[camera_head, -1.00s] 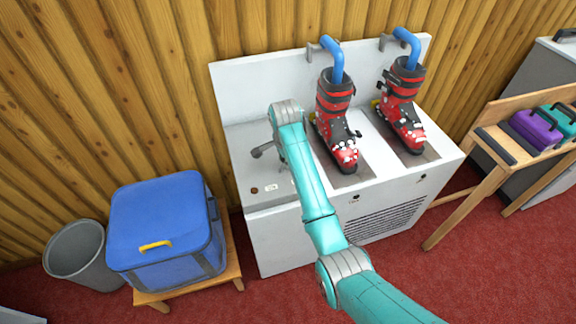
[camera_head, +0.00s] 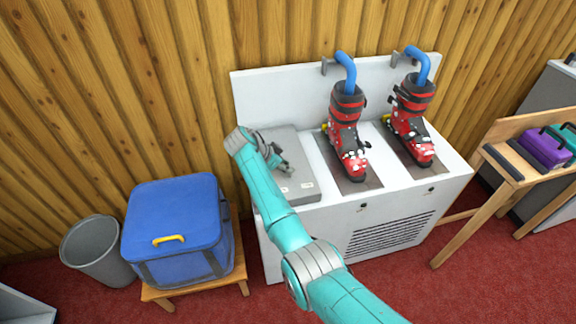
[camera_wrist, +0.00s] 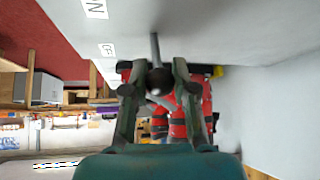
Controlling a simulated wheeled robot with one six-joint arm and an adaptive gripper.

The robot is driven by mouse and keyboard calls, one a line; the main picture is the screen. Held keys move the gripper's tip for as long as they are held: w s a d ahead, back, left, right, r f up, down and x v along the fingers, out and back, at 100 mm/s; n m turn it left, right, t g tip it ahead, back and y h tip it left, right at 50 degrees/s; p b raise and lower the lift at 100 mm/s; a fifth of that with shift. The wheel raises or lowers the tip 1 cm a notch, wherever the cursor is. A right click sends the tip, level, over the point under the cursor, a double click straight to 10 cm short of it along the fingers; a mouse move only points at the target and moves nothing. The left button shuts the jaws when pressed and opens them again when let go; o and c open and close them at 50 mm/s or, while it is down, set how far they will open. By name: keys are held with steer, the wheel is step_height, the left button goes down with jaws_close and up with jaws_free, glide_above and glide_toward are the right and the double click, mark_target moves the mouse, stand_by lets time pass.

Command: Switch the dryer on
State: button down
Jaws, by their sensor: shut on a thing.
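The dryer (camera_head: 290,235) is a white cabinet against the wooden wall, with a grey panel at its left end. In the wrist view my gripper (camera_wrist: 160,88) has its two fingers on either side of the dark round knob (camera_wrist: 159,82) of a lever. The lever's thin grey stem (camera_wrist: 155,48) runs from the knob toward the panel. An ON label (camera_wrist: 95,8) and an OFF label (camera_wrist: 106,49) show on the panel; the lever lies nearer OFF. In the head view my gripper (camera_head: 276,158) is over the panel, and my arm partly hides the lever.
Two red and black ski boots (camera_head: 347,140) (camera_head: 410,115) stand on the dryer under blue pipes, right of my gripper. A blue box (camera_head: 175,220) on a wooden stool and a grey bin (camera_head: 98,250) stand left. A wooden bench (camera_head: 505,165) is at the right.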

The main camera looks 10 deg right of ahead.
steer(key=shift+a, duration=0.1)
stand_by(0.4)
steer(key=c, duration=0.9)
jaws_free()
steer(key=v, duration=1.2)
steer(key=shift+f, duration=0.15)
steer(key=shift+a, duration=0.2)
